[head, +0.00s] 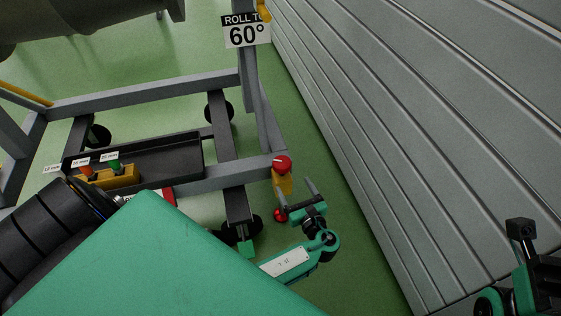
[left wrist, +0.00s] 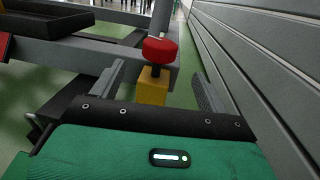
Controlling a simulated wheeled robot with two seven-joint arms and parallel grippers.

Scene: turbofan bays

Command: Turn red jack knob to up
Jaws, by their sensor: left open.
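The red jack knob (head: 282,162) sits on top of a yellow block (head: 284,183) at the near right corner of the grey frame. The left wrist view shows the red knob (left wrist: 160,51) above its yellow block (left wrist: 153,87), ahead and between the finger lines. My left gripper (head: 297,197) is open and empty beside the block, apart from the knob. In its wrist view the two fingers (left wrist: 156,85) stand wide on either side. My right gripper (head: 521,232) shows only partly at the lower right edge, far from the knob.
The grey wheeled frame (head: 150,95) carries a black tray (head: 185,155) and a sign (head: 246,31) reading 60°. A small red round part (head: 281,215) shows below the knob. A grey ribbed wall (head: 400,110) rises close on the right. Green floor lies between.

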